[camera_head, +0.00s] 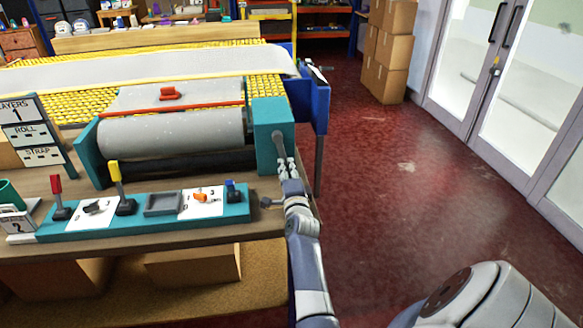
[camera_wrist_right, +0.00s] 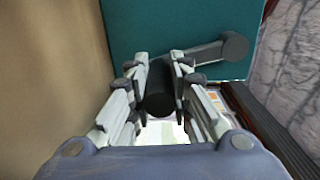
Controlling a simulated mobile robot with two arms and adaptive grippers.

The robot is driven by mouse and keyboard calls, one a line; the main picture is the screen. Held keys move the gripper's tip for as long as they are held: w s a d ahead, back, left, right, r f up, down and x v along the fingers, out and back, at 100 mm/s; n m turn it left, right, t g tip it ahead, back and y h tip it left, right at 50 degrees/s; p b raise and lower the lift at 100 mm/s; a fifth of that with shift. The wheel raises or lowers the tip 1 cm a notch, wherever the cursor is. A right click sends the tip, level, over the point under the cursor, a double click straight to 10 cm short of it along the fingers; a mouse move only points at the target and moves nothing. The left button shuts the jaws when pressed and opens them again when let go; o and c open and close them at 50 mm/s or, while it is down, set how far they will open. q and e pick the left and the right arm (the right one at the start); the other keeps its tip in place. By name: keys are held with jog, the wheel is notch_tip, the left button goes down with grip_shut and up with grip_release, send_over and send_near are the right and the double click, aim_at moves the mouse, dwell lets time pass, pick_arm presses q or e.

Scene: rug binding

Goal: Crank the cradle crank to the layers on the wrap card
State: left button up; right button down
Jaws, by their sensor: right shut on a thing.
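The cradle crank (camera_head: 278,143) is a dark grey arm on the teal end housing (camera_head: 268,112) of the roller cradle. My right gripper (camera_head: 286,166) is at its lower end. In the right wrist view the fingers (camera_wrist_right: 160,75) are shut on the dark round crank handle (camera_wrist_right: 160,98), one on each side. The crank arm (camera_wrist_right: 207,52) runs right from there to its hub (camera_wrist_right: 234,46) on the teal face. The wrap card (camera_head: 30,130) stands at the left edge; it reads layers 1, with roll and strap lines under it. My left gripper is not in view.
A grey roll (camera_head: 172,132) lies in the cradle. A teal control panel (camera_head: 150,222) with red, yellow and blue levers lies in front on the workbench. Cardboard boxes (camera_head: 388,50) are stacked at the back right. The red floor right of the bench is clear.

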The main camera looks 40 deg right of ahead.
jog(key=shift+w+a+f+m, duration=0.15)
jog(key=shift+a+m, duration=0.1)
jog(key=shift+m, duration=0.05)
dwell(0.4)
jog(key=c, duration=1.4)
grip_release()
jog(key=shift+c, duration=0.2)
jog(key=shift+w, duration=0.1)
